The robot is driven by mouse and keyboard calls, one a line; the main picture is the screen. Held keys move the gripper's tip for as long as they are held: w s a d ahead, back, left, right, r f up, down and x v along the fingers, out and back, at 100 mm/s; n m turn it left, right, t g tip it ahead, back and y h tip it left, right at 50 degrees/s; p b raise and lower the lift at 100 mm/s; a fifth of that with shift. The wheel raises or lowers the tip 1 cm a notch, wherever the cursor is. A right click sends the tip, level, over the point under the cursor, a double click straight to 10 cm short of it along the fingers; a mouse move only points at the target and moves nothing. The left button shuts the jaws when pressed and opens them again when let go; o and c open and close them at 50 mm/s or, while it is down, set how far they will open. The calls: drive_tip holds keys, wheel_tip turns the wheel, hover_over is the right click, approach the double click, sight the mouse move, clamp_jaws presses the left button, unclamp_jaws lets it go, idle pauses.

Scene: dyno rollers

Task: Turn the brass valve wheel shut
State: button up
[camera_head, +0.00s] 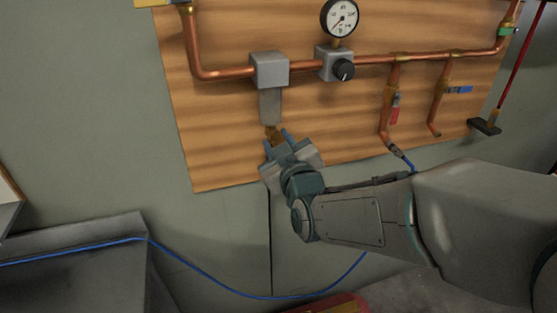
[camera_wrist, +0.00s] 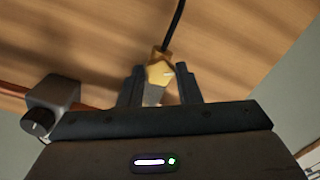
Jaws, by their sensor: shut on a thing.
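The brass valve wheel (camera_head: 271,131) shows as a small brass piece at the lower end of a grey housing (camera_head: 270,106) on the wooden board. In the wrist view the brass valve wheel (camera_wrist: 160,71) sits between the two dark fingers, with a grey part below it and a black cable running up from it. My gripper (camera_head: 277,139) is at the wheel from below and shut on it. The fingers of my gripper (camera_wrist: 160,77) stand one on each side of the brass. The fingers and hand hide part of the wheel, and its turn position cannot be told.
A copper pipe (camera_head: 225,72) crosses the wooden board (camera_head: 220,160), with a gauge (camera_head: 341,17), a black knob (camera_head: 343,69), a red-handled valve (camera_head: 394,108) and a blue-handled valve (camera_head: 460,90). A blue hose (camera_head: 200,277) hangs below. A grey bench (camera_head: 90,260) stands at lower left.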

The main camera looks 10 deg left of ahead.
drive_tip(key=m+b, duration=0.3)
drive_tip(key=b, duration=0.1)
drive_tip(key=f+m+b, duration=0.1)
drive_tip(key=m+b, duration=0.2)
drive_tip(key=b, duration=0.2)
drive_tip(key=shift+m+b, duration=0.3)
drive_tip(key=m+b, duration=0.5)
drive_tip(key=b, duration=0.2)
drive_tip(key=shift+r, duration=0.15)
drive_tip(key=m+b, duration=0.4)
drive_tip(key=m, duration=0.1)
drive_tip(key=shift+r+m, duration=0.1)
drive_tip(key=shift+m, duration=0.3)
drive_tip(key=m+b, duration=0.2)
drive_tip(key=m, duration=0.3)
drive_tip(key=shift+r+m, duration=0.15)
drive_tip(key=shift+m, duration=0.15)
drive_tip(key=o, duration=1)
drive_tip(key=shift+c, duration=0.2)
drive_tip(key=shift+r, duration=0.15)
